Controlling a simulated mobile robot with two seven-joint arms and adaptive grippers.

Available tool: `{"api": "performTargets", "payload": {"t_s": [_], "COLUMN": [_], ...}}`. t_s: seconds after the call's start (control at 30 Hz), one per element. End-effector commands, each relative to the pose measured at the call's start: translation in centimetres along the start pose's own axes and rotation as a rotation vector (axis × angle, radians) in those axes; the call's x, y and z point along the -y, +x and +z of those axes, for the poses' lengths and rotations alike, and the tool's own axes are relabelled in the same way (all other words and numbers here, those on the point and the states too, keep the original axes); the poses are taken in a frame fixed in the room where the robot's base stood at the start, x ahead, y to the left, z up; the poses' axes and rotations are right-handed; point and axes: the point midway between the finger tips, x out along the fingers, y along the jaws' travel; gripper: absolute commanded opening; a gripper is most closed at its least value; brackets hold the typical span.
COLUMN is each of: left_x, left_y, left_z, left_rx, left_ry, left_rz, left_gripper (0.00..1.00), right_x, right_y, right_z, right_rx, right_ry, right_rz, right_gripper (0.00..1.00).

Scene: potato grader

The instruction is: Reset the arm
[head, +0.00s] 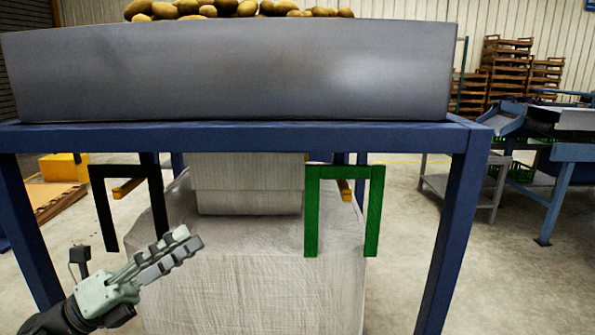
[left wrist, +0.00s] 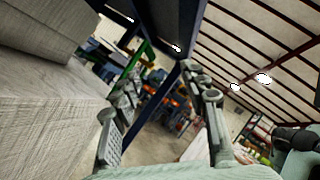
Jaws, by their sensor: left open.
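My left gripper (head: 184,241) comes in at the lower left of the head view, pointing up and right. It is in front of a large pale woven sack (head: 250,285) under the blue frame, and I cannot tell the gap between them. In the left wrist view the two fingers of the left gripper (left wrist: 152,100) stand apart with nothing between them. The sack's pale side (left wrist: 50,120) fills the left of that view. My right gripper is not in view.
A grey hopper (head: 230,75) heaped with potatoes (head: 240,8) sits on a blue frame (head: 250,136). A black bracket (head: 100,210) and a green bracket (head: 313,215) stand beneath it. Wooden crates (head: 505,70) and a blue-legged bench (head: 558,195) are at right. Floor shows between.

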Motion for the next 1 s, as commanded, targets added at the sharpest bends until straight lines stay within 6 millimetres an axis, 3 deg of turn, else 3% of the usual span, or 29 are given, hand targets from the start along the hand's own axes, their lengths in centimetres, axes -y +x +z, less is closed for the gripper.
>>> {"api": "performTargets", "payload": {"t_s": [0.17,0.27,0.37,0.5,0.63,0.8,0.9,1.0], "left_x": [-5.0,-9.3,-14.3,-19.7,-22.3,-22.1,-20.8,-19.5], "left_y": [-2.1,-5.4,-10.4,-17.9,-24.2,-30.6,-32.9,-34.2], "left_z": [2.7,3.3,1.8,-3.5,-10.8,-21.3,-26.2,-29.6], "left_rx": [0.339,0.576,0.846,1.186,1.463,1.778,1.914,2.005], "left_ry": [-0.272,-0.471,-0.707,-0.994,-1.215,-1.434,-1.514,-1.559], "left_rz": [0.137,0.245,0.377,0.566,0.746,0.990,1.112,1.205], "left_gripper": [0.44,0.44,0.44,0.44,0.44,0.44,0.44,0.44], "right_x": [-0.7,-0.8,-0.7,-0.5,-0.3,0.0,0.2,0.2], "right_y": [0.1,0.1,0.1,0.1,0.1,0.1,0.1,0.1], "right_z": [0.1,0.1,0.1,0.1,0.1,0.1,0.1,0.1], "right_rx": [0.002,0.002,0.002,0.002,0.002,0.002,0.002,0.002], "right_ry": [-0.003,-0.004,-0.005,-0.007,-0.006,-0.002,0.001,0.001], "right_rz": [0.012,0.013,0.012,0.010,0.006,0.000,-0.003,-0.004], "right_gripper": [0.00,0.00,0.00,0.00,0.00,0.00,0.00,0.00]}}
